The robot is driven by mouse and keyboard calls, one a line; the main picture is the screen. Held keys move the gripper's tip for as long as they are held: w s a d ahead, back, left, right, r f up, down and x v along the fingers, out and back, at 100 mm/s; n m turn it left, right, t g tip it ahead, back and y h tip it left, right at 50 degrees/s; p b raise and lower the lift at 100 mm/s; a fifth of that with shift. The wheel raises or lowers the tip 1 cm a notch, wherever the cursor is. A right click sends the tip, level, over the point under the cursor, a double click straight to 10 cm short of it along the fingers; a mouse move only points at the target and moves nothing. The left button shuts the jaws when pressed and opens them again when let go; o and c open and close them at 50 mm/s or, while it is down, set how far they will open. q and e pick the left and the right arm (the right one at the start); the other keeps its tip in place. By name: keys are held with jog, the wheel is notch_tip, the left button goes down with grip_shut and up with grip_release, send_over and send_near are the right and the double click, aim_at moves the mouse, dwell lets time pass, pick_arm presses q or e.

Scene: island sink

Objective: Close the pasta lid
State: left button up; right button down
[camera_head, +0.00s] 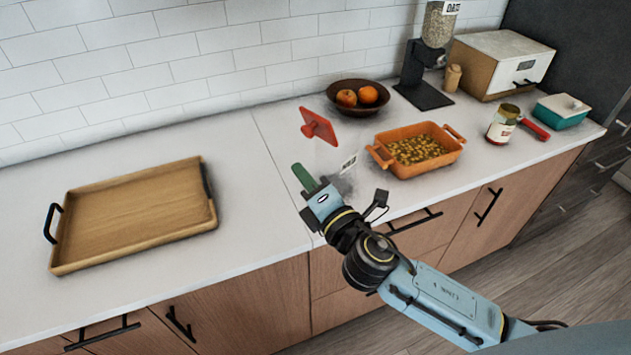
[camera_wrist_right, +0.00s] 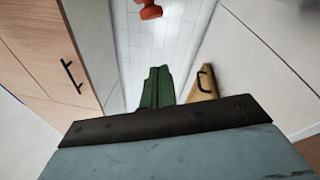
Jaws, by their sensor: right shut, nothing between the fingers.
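A red lid with a knob (camera_head: 318,126) is tilted up above the counter, left of the orange dish. Below it stands a see-through container with a white label (camera_head: 348,164), too clear and small to make out its contents. Part of a red piece, which looks like the lid, shows at the top of the right wrist view (camera_wrist_right: 148,9). My right gripper (camera_head: 303,177) has green fingers, shut and empty, left of and nearer than the container and apart from the lid. Its fingers also show in the right wrist view (camera_wrist_right: 157,87). My left gripper is not in view.
An orange dish of food (camera_head: 388,163) stands just right of the container. A fruit bowl (camera_head: 334,99) and a dispenser (camera_head: 424,94) stand behind. A wooden tray (camera_head: 74,265) lies at left, also in the right wrist view (camera_wrist_right: 203,96).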

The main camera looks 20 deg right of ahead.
jog(key=w+d+r+p, duration=0.1)
jog(key=w+d, duration=0.1)
jog(key=w, duration=0.4)
jog(key=shift+d+r+p, duration=0.25)
jog(key=shift+r+p, duration=0.05)
jog(key=shift+r, duration=0.1)
jog(key=shift+r, duration=0.1)
jog(key=shift+d+r+m+p, duration=0.1)
jog(key=shift+r+m+p, duration=0.1)
jog(key=shift+m+p, duration=0.2)
